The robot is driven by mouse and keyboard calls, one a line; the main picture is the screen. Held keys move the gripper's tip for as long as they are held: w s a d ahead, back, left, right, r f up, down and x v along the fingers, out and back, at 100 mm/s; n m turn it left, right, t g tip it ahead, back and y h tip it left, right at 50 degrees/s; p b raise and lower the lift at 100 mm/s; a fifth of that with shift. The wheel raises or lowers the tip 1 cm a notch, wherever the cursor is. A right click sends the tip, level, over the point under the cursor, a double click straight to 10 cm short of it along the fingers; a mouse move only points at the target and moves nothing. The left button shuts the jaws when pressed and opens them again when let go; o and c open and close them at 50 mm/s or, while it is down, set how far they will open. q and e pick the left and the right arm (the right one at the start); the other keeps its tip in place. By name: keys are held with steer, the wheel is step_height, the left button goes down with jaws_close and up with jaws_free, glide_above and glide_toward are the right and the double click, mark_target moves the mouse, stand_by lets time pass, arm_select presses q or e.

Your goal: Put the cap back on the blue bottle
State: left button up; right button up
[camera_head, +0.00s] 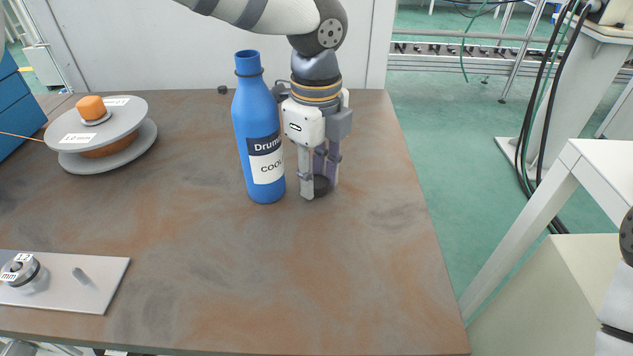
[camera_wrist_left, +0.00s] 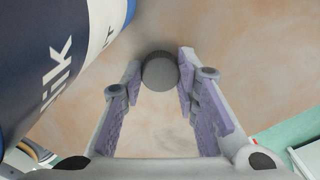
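The blue bottle (camera_head: 257,125) stands upright on the table with its top uncapped. Its dark and white label shows large at the left of the left wrist view (camera_wrist_left: 50,60). A dark round cap (camera_head: 322,186) is on the table just right of the bottle; it also shows in the left wrist view (camera_wrist_left: 160,71). My left gripper (camera_head: 319,188) points down over the cap, one finger on each side of it. Its fingers (camera_wrist_left: 160,72) are apart, with the cap between the tips; firm contact is not clear. My right gripper is out of view.
A grey spool-like stand (camera_head: 130,115) with an orange knob is at the back left. A metal plate (camera_head: 95,290) with small parts lies at the front left. A small dark object (camera_head: 222,90) lies near the back edge. The table's front middle is clear.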

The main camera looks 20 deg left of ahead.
mark_target(316, 182)
arm_select(q)
steer(key=shift+r, duration=0.1)
step_height(316, 182, up, 10)
stand_by(0.5)
steer(key=shift+s, duration=0.1)
